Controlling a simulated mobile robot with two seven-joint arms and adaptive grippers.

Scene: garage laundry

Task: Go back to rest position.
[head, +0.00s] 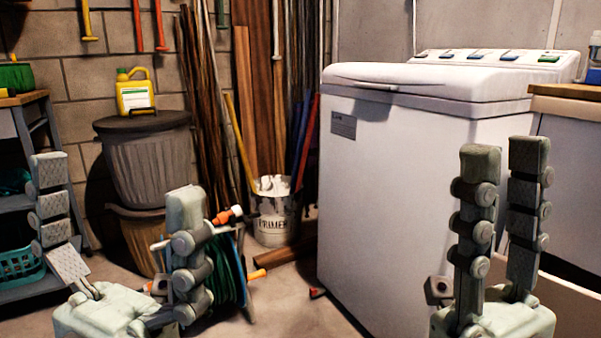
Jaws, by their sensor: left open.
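My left gripper (117,182) is at the lower left of the head view. Its two fingers point up and stand wide apart, with nothing held between them. The jug, bin and hose reel seen around it are behind it. My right gripper (504,158) is at the lower right, in front of the white washer. Its fingers also point up, side by side with a narrow visible gap, and the far finger's textured pad shows. No object is seen between them.
A white top-loading washer (395,185) fills the right centre. A wooden-topped counter (570,91) is at the right edge. A grey bin (150,165) carries a yellow jug (135,92). A primer bucket (273,218), green hose reel (229,275) and shelf (22,205) stand behind my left gripper.

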